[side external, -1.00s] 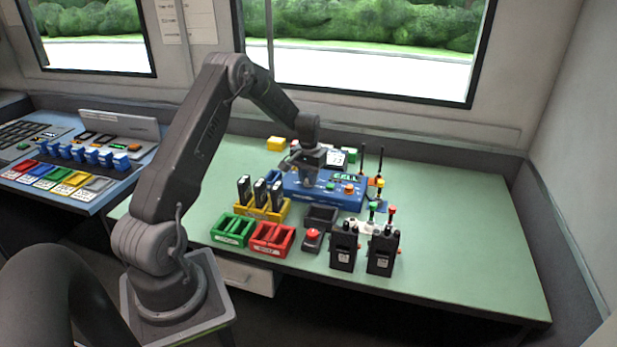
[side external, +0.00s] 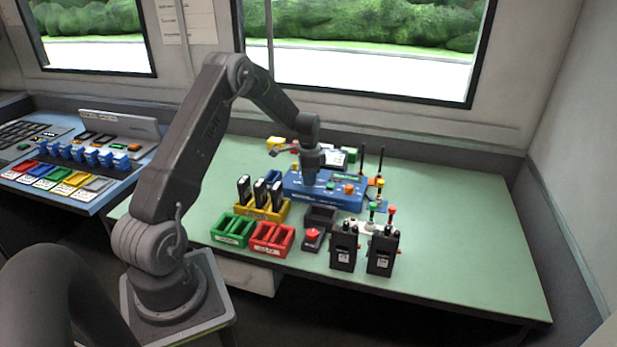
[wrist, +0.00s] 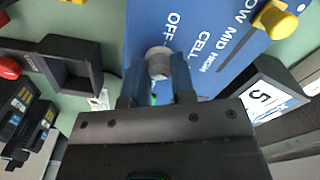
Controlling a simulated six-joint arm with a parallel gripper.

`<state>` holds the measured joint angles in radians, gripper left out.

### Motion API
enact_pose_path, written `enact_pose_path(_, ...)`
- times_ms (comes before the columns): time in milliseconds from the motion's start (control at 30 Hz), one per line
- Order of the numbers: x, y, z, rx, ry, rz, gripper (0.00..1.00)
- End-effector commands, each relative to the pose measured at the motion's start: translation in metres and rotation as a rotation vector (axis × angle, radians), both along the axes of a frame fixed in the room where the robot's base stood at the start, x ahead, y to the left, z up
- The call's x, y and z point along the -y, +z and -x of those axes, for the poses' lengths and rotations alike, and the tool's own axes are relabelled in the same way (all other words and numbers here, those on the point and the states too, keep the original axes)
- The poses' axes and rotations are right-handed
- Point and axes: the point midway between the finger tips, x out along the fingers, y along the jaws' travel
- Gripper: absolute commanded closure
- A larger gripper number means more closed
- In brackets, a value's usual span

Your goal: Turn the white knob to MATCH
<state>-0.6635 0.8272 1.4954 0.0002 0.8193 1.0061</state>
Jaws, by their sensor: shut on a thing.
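The blue panel box (side external: 341,199) stands near the middle of the green table. In the wrist view its face (wrist: 200,25) carries the printed words OFF, CELL, LOW, MID and HIGH. The white knob (wrist: 158,56) shows between my fingertips in the wrist view; it is hidden behind my gripper in the side view. My gripper (wrist: 159,70) is shut on the knob, pointing down at the box; it also shows in the side view (side external: 311,176). The MATCH label cannot be read in these frames.
A yellow knob (wrist: 279,20) is on the same box. In front are a black tray (side external: 321,216), a red button (side external: 313,234), two black radios (side external: 344,247), and green (side external: 232,229) and red (side external: 271,237) bins. A yellow rack (side external: 262,208) is left. The table's right side is clear.

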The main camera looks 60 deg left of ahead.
Motion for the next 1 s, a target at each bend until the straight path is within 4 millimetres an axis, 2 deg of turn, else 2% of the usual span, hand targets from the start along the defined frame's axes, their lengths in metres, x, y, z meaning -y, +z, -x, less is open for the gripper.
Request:
enact_pose_path(400,-0.0001,0.0009,-0.0005,0.001,-0.165,-0.001,1.0)
enact_pose_path(900,-0.0001,0.001,-0.0006,0.001,-0.181,-0.001,1.0)
enact_pose_path(933,-0.0001,0.001,-0.0006,0.001,-0.181,-0.001,0.74)
enact_pose_path(1000,-0.0001,0.0009,-0.0005,0.001,-0.181,-0.001,0.68)
